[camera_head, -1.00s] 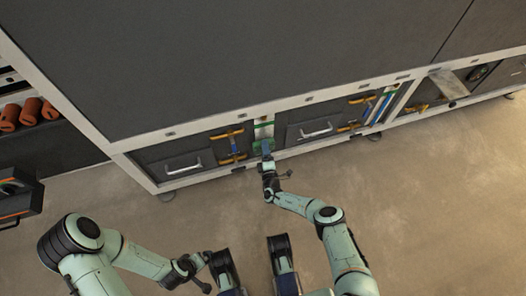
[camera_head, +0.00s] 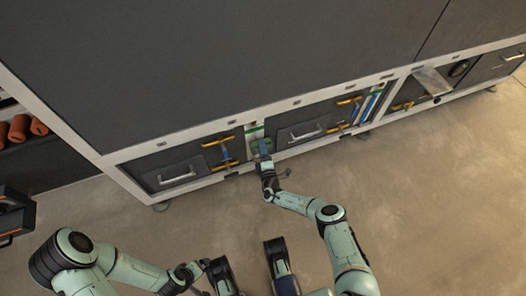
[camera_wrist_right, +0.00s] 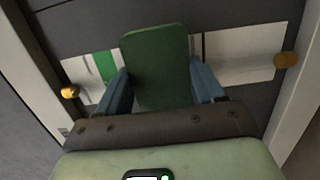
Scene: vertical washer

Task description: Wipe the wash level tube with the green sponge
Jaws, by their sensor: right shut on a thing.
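My right gripper (camera_head: 263,149) is shut on the green sponge (camera_wrist_right: 157,65), whose broad flat body stands between the two blue fingers in the right wrist view. The sponge is in front of a white gauge panel (camera_wrist_right: 240,62) with a green band; the same panel (camera_head: 254,130) shows in the head view. The sponge covers the middle of the panel. The wash level tube cannot be made out clearly, and I cannot tell whether the sponge touches it. My left gripper (camera_head: 198,271) hangs low, away from the machine; its fingers are too small to read.
Grey drawers with handles (camera_head: 177,178) (camera_head: 305,134) flank the panel. Yellow-handled valves (camera_head: 217,140) sit just left of it, with others to the right. Two brass knobs (camera_wrist_right: 69,92) (camera_wrist_right: 286,60) flank the panel in the wrist view. The floor (camera_head: 420,220) is clear.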

